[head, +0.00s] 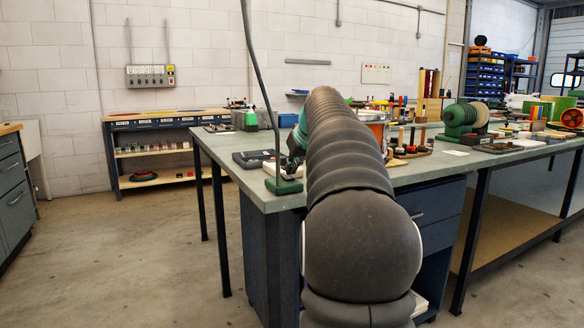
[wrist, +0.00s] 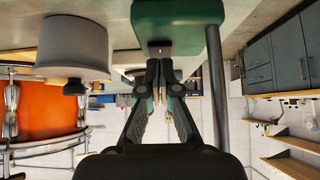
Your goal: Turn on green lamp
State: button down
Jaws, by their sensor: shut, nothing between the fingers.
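The green lamp's base (head: 284,186) sits at the near left corner of the bench, with a thin grey pole (head: 262,80) rising out of the top of the head view. The lamp's head is out of view, so I cannot tell whether it is lit. Contact is unclear.
A dark box (head: 252,158) lies just behind the lamp base. A grey cylinder (wrist: 72,48) and an orange drum (wrist: 45,88) stand left of my gripper in the wrist view. Tools and a green machine (head: 462,118) fill the bench further right. Floor on the left is clear.

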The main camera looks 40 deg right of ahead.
jog(key=shift+r, duration=0.25)
jog(key=shift+r+p, duration=0.55)
jog(key=shift+p, duration=0.05)
jog(key=r+p, duration=0.3)
jog(key=r, duration=0.1)
jog(key=shift+s, duration=0.3)
jog(key=s+a+r, duration=0.1)
jog(key=s+r, duration=0.4)
jog(key=s, duration=0.2)
jog(key=shift+s+a+b, duration=0.25)
jog(key=shift+s+b, duration=0.05)
jog(key=shift+b, duration=0.05)
